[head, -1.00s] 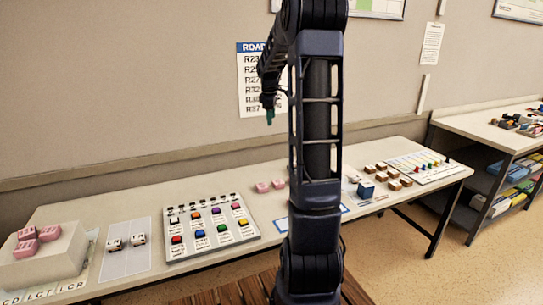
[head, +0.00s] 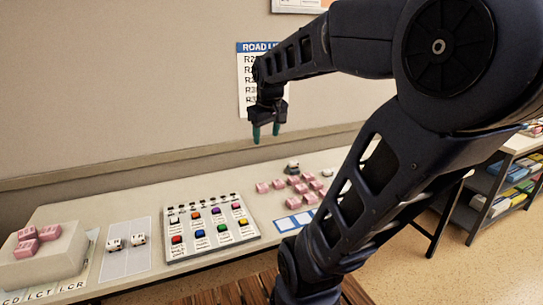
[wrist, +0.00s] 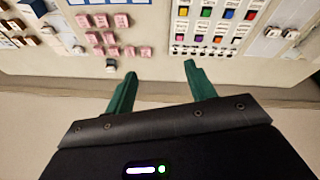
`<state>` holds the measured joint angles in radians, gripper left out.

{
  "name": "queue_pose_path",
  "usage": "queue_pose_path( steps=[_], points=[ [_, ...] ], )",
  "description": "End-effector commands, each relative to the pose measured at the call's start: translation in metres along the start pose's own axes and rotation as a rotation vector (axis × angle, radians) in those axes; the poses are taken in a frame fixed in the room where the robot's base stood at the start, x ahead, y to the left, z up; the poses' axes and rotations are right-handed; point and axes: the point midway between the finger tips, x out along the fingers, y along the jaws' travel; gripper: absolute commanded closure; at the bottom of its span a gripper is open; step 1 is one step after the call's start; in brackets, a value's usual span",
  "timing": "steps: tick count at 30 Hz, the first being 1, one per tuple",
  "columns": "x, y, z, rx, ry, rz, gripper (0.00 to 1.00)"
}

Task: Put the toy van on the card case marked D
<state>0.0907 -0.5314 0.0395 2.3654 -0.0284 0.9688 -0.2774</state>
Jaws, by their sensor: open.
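My gripper (head: 266,136) is open and empty, raised above the table's back edge, with its green fingers apart; they also show in the wrist view (wrist: 157,78). Two small white toy vehicles, perhaps vans (head: 114,244) (head: 138,239), stand on a grey mat left of the button board. Another small pale and dark object, perhaps a van (head: 292,167), stands behind a group of pink blocks (head: 300,184); it also shows in the wrist view (wrist: 111,64). I cannot tell which thing is the card case marked D; letters on the pink blocks are too small to read.
A white board with coloured buttons (head: 211,228) lies mid-table. More pink blocks (head: 48,232) sit on a pale stand (head: 62,257) at the left. A blue-framed card (head: 293,222) lies in front of the pink group. My arm hides the table's right part in the head view.

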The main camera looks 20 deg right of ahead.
Motion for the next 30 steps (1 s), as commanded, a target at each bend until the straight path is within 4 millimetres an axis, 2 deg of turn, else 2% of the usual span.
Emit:
queue_pose_path(
  steps=[1, 6, 12, 30],
  points=[
    [-0.002, -0.008, 0.015, 0.033, 0.016, -0.005, 0.45],
    [-0.002, -0.028, 0.055, 0.151, 0.049, -0.028, 0.45],
    [0.002, -0.040, 0.081, 0.232, 0.069, -0.048, 0.45],
    [0.003, -0.042, 0.085, 0.248, 0.071, -0.052, 0.45]
  ],
)
